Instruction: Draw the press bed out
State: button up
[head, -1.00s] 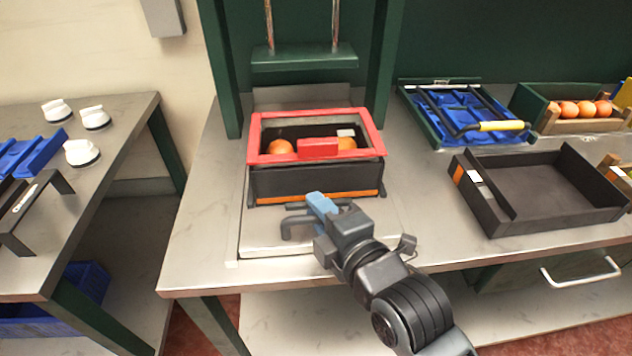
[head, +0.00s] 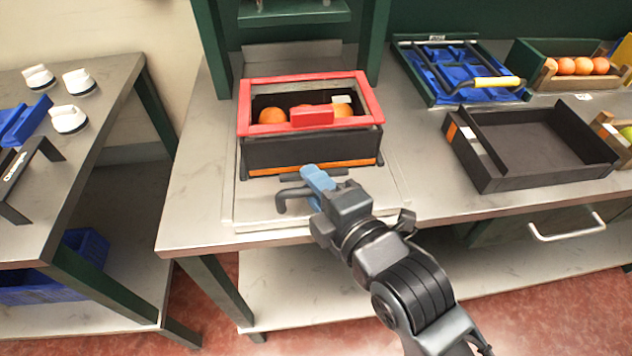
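The press bed (head: 262,209) is a pale flat plate on the bench under the press frame. A black crate with a red rim (head: 300,155) sits on it, with oranges (head: 272,115) inside. A dark bar handle (head: 284,199) stands at the bed's front. My gripper (head: 318,178), with blue fingertips, is at the handle, over the bed's front part. It covers the handle's right part. Whether the fingers are closed around the bar is hidden.
Green press posts (head: 212,45) stand behind the crate. An empty black tray (head: 530,145) and a blue rack with a yellow-gripped handle (head: 450,70) are to the right. The bench front edge (head: 200,248) is close before the bed. A side table (head: 75,150) is at left.

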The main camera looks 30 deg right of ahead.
jog(key=s+r+b, duration=0.1)
jog(key=s, duration=0.6)
jog(key=shift+s+d+r, duration=0.2)
jog(key=shift+s+d, duration=0.15)
jog(key=s+d+m, duration=0.3)
jog(key=s+m, duration=0.6)
jog(key=s, duration=0.3)
jog(key=s+d+f+m+g+h, duration=0.1)
jog(key=s+d+m, duration=0.1)
jog(key=s+m, duration=0.7)
jog(key=s, duration=0.2)
jog(key=shift+s+d+f, duration=0.25)
jog(key=shift+s+d, duration=0.1)
jog(key=shift+d, duration=0.05)
